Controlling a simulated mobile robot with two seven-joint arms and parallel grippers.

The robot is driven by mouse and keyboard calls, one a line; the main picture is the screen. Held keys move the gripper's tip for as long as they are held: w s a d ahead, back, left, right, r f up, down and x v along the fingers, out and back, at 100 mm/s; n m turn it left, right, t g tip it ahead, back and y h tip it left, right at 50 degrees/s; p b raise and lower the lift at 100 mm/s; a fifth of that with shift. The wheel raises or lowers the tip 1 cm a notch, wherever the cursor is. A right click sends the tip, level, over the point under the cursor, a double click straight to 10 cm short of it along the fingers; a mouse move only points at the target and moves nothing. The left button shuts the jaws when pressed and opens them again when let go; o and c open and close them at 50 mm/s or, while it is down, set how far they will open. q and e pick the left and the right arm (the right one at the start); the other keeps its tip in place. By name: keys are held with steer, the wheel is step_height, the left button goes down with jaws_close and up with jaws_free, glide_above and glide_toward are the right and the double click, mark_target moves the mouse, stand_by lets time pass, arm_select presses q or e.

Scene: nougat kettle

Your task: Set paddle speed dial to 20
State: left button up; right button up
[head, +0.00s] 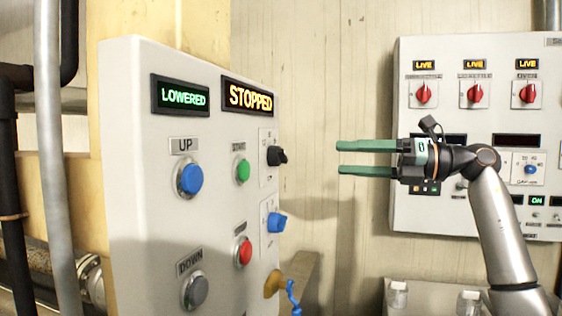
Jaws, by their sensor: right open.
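A near control panel (130,130) stands at the left. Its right side carries a black knob (279,156) and, below it, a blue knob (277,222), each on a small marked plate. The plate markings are too small to read, so I cannot tell which dial is the paddle speed dial. The far panel also has a blue dial (530,170) with a numbered scale. My right gripper (340,158) is open and empty, with green fingers pointing left. It is to the right of the black knob, apart from it. My left gripper is not in view.
The near panel shows a LOWERED display (181,96), a STOPPED display (247,96), a blue UP button (189,179), a grey DOWN button (195,291), a green button (242,170) and a red button (244,251). The far panel (440,55) has red switches under LIVE displays.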

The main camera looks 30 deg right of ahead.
mark_target(286, 156)
steer(key=p+x, duration=0.2)
steer(key=x, duration=1)
steer(key=shift+w+a+r, duration=0.1)
steer(key=shift+a, duration=0.05)
jaws_close()
stand_by(0.3)
